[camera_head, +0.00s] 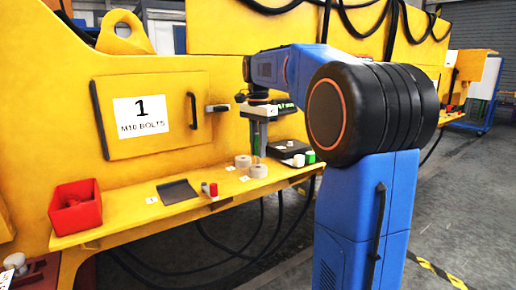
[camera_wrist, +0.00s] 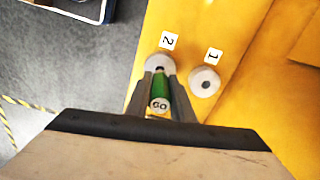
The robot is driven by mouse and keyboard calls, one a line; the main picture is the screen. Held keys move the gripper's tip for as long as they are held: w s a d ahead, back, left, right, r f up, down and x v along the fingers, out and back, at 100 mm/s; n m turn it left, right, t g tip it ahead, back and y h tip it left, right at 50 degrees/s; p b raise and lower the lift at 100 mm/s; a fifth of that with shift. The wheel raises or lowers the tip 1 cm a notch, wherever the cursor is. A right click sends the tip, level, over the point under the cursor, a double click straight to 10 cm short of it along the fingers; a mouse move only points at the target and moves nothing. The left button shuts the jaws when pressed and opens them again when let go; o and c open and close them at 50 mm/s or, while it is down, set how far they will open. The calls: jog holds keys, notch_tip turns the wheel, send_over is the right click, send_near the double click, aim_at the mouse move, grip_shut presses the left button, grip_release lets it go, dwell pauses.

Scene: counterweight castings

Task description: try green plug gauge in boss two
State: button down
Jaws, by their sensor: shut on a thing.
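My gripper (camera_head: 257,153) points down over the shelf and is shut on the green plug gauge (camera_wrist: 160,90). The gauge's near end reads "GO" in the wrist view, between the two fingers. Boss two (camera_wrist: 154,63) is a grey round boss beside the "2" label (camera_wrist: 168,41); the gauge's far end overlaps it. I cannot tell whether the tip is above the hole or in it. Boss one (camera_wrist: 205,82), with an open dark hole, sits to the right by the "1" label (camera_wrist: 214,55). In the head view, boss two (camera_head: 259,171) is under the fingers and boss one (camera_head: 242,161) just behind-left.
A red-ended piece (camera_head: 211,189), dark tray (camera_head: 177,191) and red bin (camera_head: 75,208) lie left. The yellow panel (camera_head: 155,110) rises behind.

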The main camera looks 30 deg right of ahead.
jog(key=shift+f, duration=1.15)
dwell(2.0)
dwell(0.4)
jog(key=c, duration=1.5)
grip_release()
jog(key=shift+o, duration=0.2)
notch_tip(320, 180, up, 17)
jog(key=shift+r, duration=0.2)
